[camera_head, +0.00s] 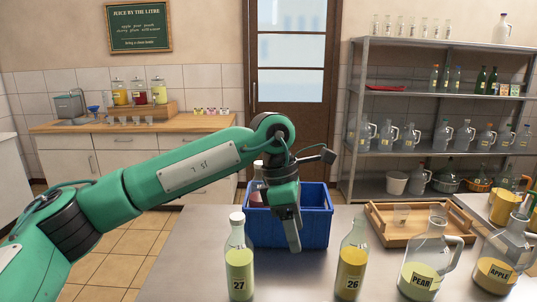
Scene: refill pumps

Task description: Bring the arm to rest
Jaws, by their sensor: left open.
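My left arm comes in from the left across the table. Its gripper (292,237) points down in front of the blue crate (320,228), over the steel table (190,240). I see no object between its fingers, which overlap in this view. A bottle with a dark red content (257,188) stands in the crate, partly hidden by my arm. Bottle 27 (239,262), with pale green liquid, stands upright left of the gripper. Bottle 26 (350,265), with yellow liquid, stands upright to its right. Both are apart from the gripper. My right gripper is out of view.
A pear jug (420,270) and an apple jug (497,265) stand at the right. A wooden tray (390,236) holding a small glass lies behind them. A jug of yellow liquid (505,205) is at the far right. The table's left part is clear.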

